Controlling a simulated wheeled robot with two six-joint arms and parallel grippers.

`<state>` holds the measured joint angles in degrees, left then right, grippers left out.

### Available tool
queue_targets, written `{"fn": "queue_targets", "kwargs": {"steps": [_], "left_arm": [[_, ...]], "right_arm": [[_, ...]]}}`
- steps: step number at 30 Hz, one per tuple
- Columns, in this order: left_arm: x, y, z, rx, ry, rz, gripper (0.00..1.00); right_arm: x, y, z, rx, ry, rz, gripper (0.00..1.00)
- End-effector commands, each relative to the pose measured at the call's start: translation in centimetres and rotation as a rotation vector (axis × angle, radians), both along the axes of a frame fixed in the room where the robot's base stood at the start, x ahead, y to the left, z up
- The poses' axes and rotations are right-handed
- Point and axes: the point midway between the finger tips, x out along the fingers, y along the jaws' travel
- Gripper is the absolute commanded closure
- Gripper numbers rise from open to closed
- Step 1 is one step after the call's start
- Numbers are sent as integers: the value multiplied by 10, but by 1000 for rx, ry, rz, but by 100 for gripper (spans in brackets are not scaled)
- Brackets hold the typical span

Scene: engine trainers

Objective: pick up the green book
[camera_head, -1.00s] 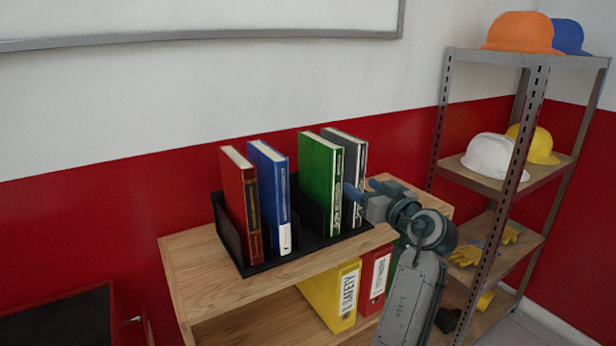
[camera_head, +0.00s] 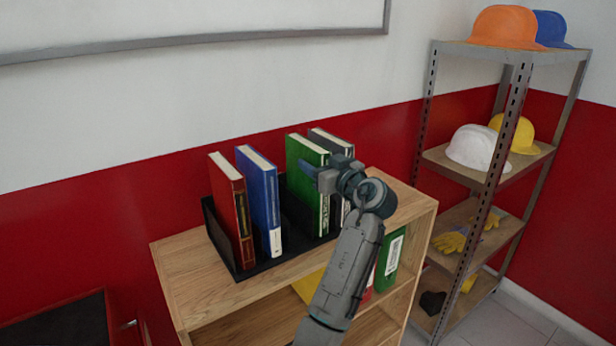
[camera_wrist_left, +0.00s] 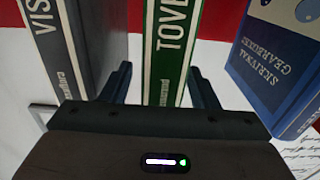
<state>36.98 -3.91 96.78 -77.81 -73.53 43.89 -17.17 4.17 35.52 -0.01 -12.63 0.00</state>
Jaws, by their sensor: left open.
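The green book (camera_head: 302,158) stands upright in a black book rack (camera_head: 250,271) on the wooden shelf unit, between the blue book and a dark grey book. Its green spine (camera_wrist_left: 168,45) with white lettering fills the middle of the left wrist view. My left gripper (camera_head: 312,172) is at the upper part of this spine and covers some of it. In the left wrist view, my left gripper (camera_wrist_left: 160,76) is open, with one finger on each side of the spine. I cannot tell whether the fingers touch the book. My right gripper is out of view.
The grey book (camera_head: 333,143) and blue book (camera_head: 259,195) stand on either side; a red book (camera_head: 228,205) is farther left. Binders, one green (camera_head: 391,257), stand on the lower shelf. A metal rack (camera_head: 505,130) with helmets and gloves stands right. A wall lies behind.

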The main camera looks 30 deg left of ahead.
Motion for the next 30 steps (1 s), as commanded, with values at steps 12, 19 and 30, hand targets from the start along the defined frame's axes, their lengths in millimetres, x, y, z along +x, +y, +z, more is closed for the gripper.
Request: {"fn": "queue_targets", "kwargs": {"steps": [12,19,30], "left_arm": [[6,16,-1,1,1,0,45],[6,16,0,1,1,1,91],[6,16,0,1,1,1,100]], "right_arm": [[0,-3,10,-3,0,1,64],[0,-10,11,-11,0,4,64],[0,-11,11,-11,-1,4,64]]}}
